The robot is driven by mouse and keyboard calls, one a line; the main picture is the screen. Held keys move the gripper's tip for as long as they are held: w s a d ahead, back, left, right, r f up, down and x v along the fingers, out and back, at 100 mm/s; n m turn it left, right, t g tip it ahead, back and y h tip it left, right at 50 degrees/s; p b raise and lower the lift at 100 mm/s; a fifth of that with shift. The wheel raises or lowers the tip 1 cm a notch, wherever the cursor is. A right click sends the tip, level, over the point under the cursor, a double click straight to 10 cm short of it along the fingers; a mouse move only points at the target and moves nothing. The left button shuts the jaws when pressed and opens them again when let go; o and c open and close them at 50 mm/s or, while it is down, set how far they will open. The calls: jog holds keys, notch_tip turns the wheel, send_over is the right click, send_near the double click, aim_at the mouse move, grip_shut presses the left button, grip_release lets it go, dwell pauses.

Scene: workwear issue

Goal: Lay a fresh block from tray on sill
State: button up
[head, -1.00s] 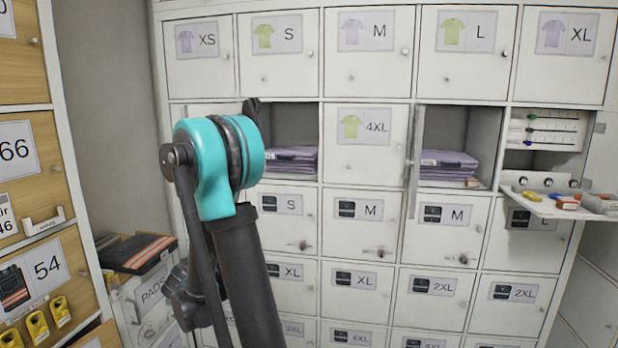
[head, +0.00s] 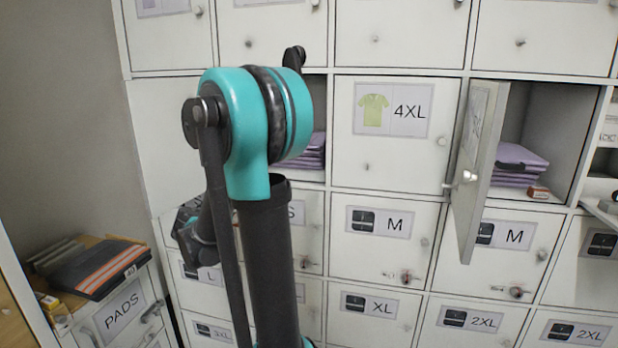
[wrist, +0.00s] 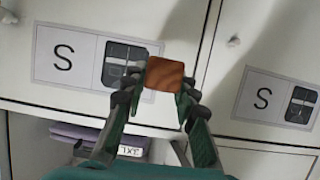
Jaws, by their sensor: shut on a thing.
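In the wrist view my gripper (wrist: 165,85) is shut on a small orange-brown block (wrist: 166,73), held between its fingertips in front of white locker doors. In the head view my arm hides the gripper and held block. There, a small orange block (head: 538,193) lies on the sill of the right open compartment, in front of purple folded garments (head: 518,165).
An open locker door (head: 474,170) stands out left of the right compartment. My arm partly covers another open compartment with purple garments (head: 312,152). Closed lockers surround them. A pads cabinet (head: 125,318) with a striped dark garment (head: 100,268) on top stands at lower left.

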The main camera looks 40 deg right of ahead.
jog(key=s+d+r+m+g+h, duration=0.2)
jog(key=s+d+r+m+g, duration=0.35)
jog(key=s+r, duration=0.35)
jog(key=s+d+r+m+g+h, duration=0.1)
jog(key=s+d+r+m+g, duration=0.4)
jog(key=s, duration=0.6)
jog(key=shift+n+t, duration=0.25)
jog(key=shift+n, duration=0.5)
jog(key=w+d, duration=0.7)
jog(key=w+d+r, duration=0.1)
jog(key=w+d, duration=0.2)
jog(key=shift+w+d+r, duration=0.1)
jog(key=shift+w+d, duration=0.2)
jog(key=shift+d, duration=0.1)
jog(key=shift+w+d+f, duration=0.25)
jog(key=shift+w+d, duration=0.3)
jog(key=shift+w, duration=0.05)
jog(key=shift+w+d+f, duration=0.25)
jog(key=shift+w+d, duration=0.3)
jog(key=shift+s+f, duration=0.1)
jog(key=shift+f, duration=0.15)
jog(key=o, duration=0.9)
jog(key=shift+f, duration=0.1)
jog(key=shift+o, duration=0.2)
jog(key=shift+a, duration=0.1)
